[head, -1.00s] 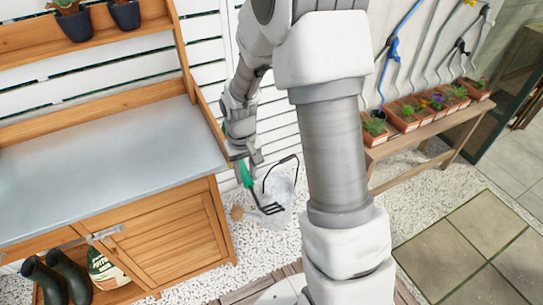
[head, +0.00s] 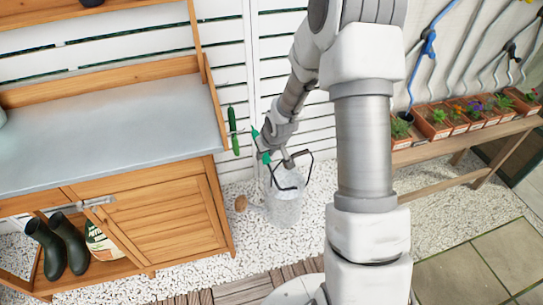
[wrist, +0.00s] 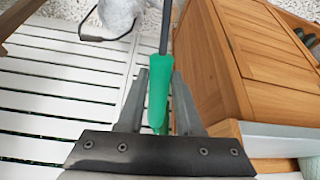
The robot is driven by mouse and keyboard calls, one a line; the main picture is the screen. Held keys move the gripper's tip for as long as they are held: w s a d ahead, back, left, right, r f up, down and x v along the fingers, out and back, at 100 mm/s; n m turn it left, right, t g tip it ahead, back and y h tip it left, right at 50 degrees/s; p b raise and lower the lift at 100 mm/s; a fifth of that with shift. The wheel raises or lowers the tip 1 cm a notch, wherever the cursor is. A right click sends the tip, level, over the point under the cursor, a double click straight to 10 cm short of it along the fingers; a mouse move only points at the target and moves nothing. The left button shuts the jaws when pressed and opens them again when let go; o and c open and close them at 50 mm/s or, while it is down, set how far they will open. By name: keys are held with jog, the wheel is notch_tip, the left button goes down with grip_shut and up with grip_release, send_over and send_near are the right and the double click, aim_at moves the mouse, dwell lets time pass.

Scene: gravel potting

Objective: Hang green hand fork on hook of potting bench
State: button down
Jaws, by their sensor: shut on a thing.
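My gripper (head: 271,149) is shut on the green handle of the hand fork (head: 265,157), to the right of the potting bench (head: 165,240). In the wrist view, the handle (wrist: 159,95) lies between my gripper's two fingers (wrist: 159,76), and its dark shaft runs to the top edge. In the head view, the dark tines hang tilted down in front of or over the bucket; I cannot tell which. Slim green things (head: 234,130) show beside the bench's right end, left of my gripper. I cannot make out the hook.
A pale bucket (head: 284,208) with a dark handle stands on white gravel below my gripper. A brown round thing (head: 241,203) lies beside it. Dark boots (head: 68,243) stand on the bench's lower shelf. A planter table (head: 470,147) stands at right. The grey bench top (head: 110,130) looks mostly clear.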

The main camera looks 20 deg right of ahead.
jog(key=w+d+f+t+y+b, duration=0.3)
jog(key=w+f+t+b, duration=0.3)
jog(key=t+b, duration=0.7)
jog(key=a, duration=0.8)
jog(key=shift+w+a+f+n, duration=0.2)
jog(key=shift+n, duration=0.2)
dwell(0.4)
dwell(0.5)
jog(key=c, duration=0.5)
grip_release()
jog(key=shift+s, duration=0.1)
